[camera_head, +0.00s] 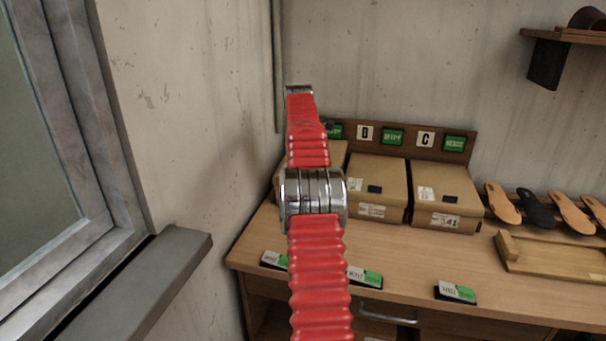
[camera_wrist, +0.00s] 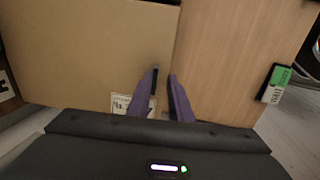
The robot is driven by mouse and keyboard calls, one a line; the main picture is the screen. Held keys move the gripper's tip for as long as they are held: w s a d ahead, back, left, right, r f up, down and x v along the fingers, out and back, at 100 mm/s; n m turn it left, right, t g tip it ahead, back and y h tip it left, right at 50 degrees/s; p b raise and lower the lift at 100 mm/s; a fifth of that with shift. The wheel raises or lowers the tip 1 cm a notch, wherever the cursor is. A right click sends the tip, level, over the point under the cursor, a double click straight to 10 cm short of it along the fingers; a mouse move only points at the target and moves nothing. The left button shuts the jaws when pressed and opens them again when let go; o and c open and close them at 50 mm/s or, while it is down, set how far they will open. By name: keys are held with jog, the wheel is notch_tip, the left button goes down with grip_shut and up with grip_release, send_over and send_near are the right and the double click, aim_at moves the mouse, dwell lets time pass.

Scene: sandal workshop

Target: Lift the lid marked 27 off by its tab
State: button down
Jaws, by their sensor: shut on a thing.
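My gripper (camera_wrist: 164,76) has two purple fingers, seen in the wrist view at the edge of a tan cardboard lid (camera_wrist: 80,45). The fingers are shut on a small dark tab (camera_wrist: 153,82) at that edge. A white label (camera_wrist: 121,103) shows by the left finger, too small to read surely. In the head view my red arm hides the gripper and most of the leftmost box (camera_head: 337,155). A middle box (camera_head: 377,180) and a right box (camera_head: 443,190) stand beside it, each with a dark tab on top. I cannot read 27 or tell whether the held lid is raised.
The boxes stand on a wooden bench (camera_head: 405,260) against a backboard (camera_head: 375,138) with letter and green tags. Several insoles (camera_head: 540,210) and a wooden tray (camera_head: 550,257) lie at right. Green-and-white tags (camera_head: 455,291) line the front edge. A window sill (camera_head: 150,270) juts out at left.

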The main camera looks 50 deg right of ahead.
jog(key=shift+a+r, duration=0.1)
jog(key=shift+r, duration=1)
jog(key=shift+f, duration=0.1)
jog(key=shift+a, duration=0.25)
jog(key=s+a, duration=0.2)
jog(key=a, duration=0.4)
jog(key=shift+s+r, duration=0.2)
jog(key=shift+s, duration=0.2)
dwell(1.2)
jog(key=shift+g+y, duration=0.4)
jog(key=shift+y, duration=0.5)
jog(key=shift+s+a, duration=0.1)
jog(key=shift+a, duration=0.15)
jog(key=s+a+r, duration=0.2)
jog(key=s+a, duration=0.1)
jog(key=a, duration=0.5)
jog(key=shift+s, duration=0.2)
dwell(1.7)
dwell(0.4)
